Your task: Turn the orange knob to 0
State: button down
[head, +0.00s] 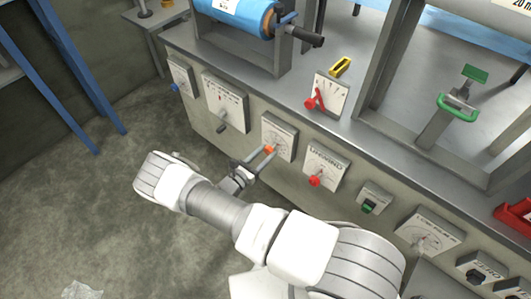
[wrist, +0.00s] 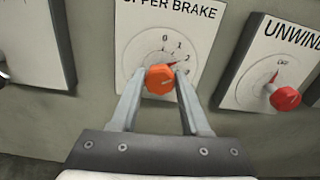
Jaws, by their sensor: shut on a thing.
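The orange knob (wrist: 160,79) sits at the middle of a round dial on a white plate marked "UPPER BRAKE" (wrist: 205,28). The numbers 0, 1 and 2 show along the top and right of the dial; a lower number is partly hidden. A small red pointer mark shows right of the knob, near the 2 or just below it. My gripper (wrist: 160,84) is shut on the knob, one finger on each side. In the head view, the orange knob (head: 269,149) is on the front panel, with my gripper (head: 262,158) reaching it from the lower left.
Right of it is the "UNWIND" plate with a red knob (wrist: 285,98). A plate with a lever (head: 221,127) stands left. Open floor (head: 70,200) lies left of my arm.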

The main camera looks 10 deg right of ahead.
jog(key=shift+n, duration=0.5)
jog(key=n+b, duration=0.2)
jog(key=n, duration=0.2)
jog(key=shift+f+n, duration=0.15)
jog(key=shift+n, duration=0.15)
jog(key=n+b, duration=0.1)
jog(key=n, duration=0.5)
jog(key=shift+a+b, duration=0.1)
jog(key=shift+b, duration=0.2)
jog(key=shift+n, duration=0.4)
jog(key=shift+c, duration=1.9)
grip_release()
jog(key=p+v, duration=0.2)
jog(key=v, duration=1.5)
jog(key=shift+s+a, duration=0.15)
